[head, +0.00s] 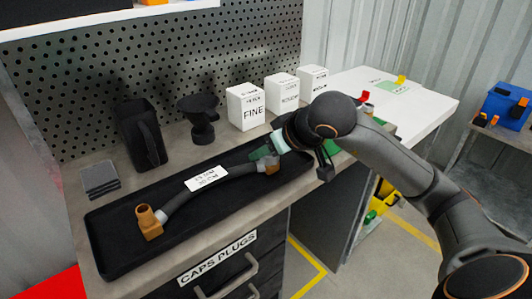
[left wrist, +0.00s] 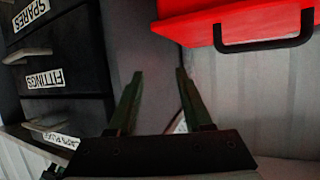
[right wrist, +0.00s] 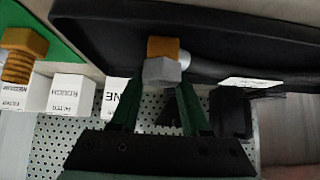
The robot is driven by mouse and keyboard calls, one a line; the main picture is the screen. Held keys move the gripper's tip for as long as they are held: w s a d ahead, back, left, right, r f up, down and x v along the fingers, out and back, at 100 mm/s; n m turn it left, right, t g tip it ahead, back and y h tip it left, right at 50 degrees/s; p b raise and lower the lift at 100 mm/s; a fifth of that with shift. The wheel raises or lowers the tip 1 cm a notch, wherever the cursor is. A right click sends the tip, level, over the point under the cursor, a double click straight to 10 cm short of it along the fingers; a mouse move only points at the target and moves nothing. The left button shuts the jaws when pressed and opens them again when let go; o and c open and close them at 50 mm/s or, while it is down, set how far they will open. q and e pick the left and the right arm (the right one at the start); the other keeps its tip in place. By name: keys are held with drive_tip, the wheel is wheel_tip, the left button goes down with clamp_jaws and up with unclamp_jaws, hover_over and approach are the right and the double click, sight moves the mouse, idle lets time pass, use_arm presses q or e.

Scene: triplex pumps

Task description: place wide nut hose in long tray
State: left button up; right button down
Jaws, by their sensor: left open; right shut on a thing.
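The hose (head: 222,178) is dark grey with a white printed label and a brass elbow fitting (head: 150,222) at its left end. It lies lengthwise over the long black tray (head: 110,262), within its outline; whether it touches the floor all along is unclear. My right gripper (head: 265,155) is at the hose's right end, shut on it by the nut. In the right wrist view the grey hex nut (right wrist: 162,71) with a brass fitting sits between the fingertips. My left gripper (left wrist: 158,75) is open and empty, seen only in the left wrist view.
Behind the tray stand a black bin (head: 140,135), a black funnel-like holder (head: 200,118) and white boxes (head: 247,107). Dark square plates (head: 100,178) lie at the tray's left. A red box (left wrist: 235,22) is near my left gripper.

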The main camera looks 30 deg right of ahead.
use_arm(q)
drive_tip(key=shift+w+r, duration=0.1)
drive_tip(key=shift+r, duration=0.1)
drive_tip(key=shift+r, duration=0.1)
drive_tip(key=shift+w+r, duration=0.15)
drive_tip(key=shift+r, duration=0.05)
use_arm(e)
drive_tip(key=shift+c, duration=1.9)
unclamp_jaws()
drive_tip(key=shift+s+r, duration=0.15)
drive_tip(key=shift+r, duration=0.05)
drive_tip(key=v, duration=0.5)
drive_tip(key=shift+d+r+p, duration=0.1)
drive_tip(key=shift+r+p, duration=0.05)
drive_tip(key=shift+p, duration=0.15)
use_arm(q)
drive_tip(key=s+f+g, duration=0.2)
drive_tip(key=s+f, duration=0.1)
drive_tip(key=f, duration=0.2)
drive_tip(key=shift+f+n+y, duration=0.25)
drive_tip(key=shift+n+y, duration=0.05)
use_arm(e)
drive_tip(key=v, duration=0.6)
drive_tip(key=shift+s, duration=0.2)
